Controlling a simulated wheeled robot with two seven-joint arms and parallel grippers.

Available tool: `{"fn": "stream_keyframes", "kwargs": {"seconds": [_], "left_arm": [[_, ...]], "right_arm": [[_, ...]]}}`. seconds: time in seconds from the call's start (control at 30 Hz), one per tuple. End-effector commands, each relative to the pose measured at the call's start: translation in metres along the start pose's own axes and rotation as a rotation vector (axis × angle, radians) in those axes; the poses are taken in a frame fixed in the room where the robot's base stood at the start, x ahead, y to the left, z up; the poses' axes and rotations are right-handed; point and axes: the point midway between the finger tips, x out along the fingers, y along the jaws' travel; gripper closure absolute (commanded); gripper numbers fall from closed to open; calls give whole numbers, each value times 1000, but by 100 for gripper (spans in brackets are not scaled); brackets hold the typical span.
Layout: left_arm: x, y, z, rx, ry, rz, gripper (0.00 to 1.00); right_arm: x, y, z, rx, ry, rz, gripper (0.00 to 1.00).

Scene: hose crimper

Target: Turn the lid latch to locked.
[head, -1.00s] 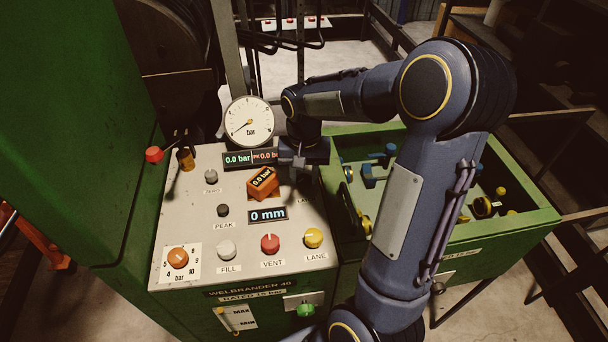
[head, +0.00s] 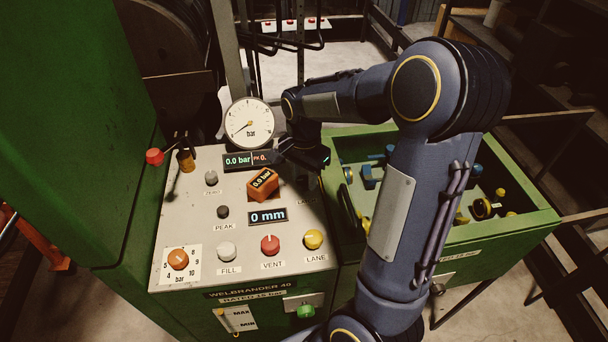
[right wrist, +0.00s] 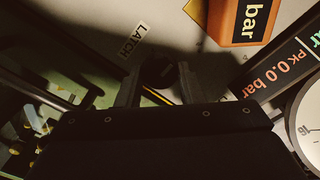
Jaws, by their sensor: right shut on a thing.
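The lid latch is a small dark knob (right wrist: 158,72) in the right wrist view, on the grey panel beside the printed word LATCH. My right gripper (right wrist: 159,88) has a finger on each side of the knob and is shut on it. A thin yellow line shows just below the knob, between the fingers. In the head view my right gripper (head: 303,157) is at the panel's upper right edge and hides the latch. The latch's exact setting cannot be read. My left gripper is not in view.
The open green bin (head: 545,215) with fittings lies right of the panel. My right arm spans above it.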

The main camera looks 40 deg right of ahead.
Motion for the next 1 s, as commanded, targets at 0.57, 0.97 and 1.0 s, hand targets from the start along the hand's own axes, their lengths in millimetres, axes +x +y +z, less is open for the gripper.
{"fn": "stream_keyframes", "kwargs": {"seconds": [0.57, 0.97, 1.0], "left_arm": [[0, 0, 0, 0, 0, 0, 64], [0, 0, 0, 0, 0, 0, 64], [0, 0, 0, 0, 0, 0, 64]], "right_arm": [[-1, 0, 0, 11, 1, -2, 49], [-6, -1, 0, 9, 1, -3, 45], [-11, -1, 0, 9, 2, -5, 45]]}}
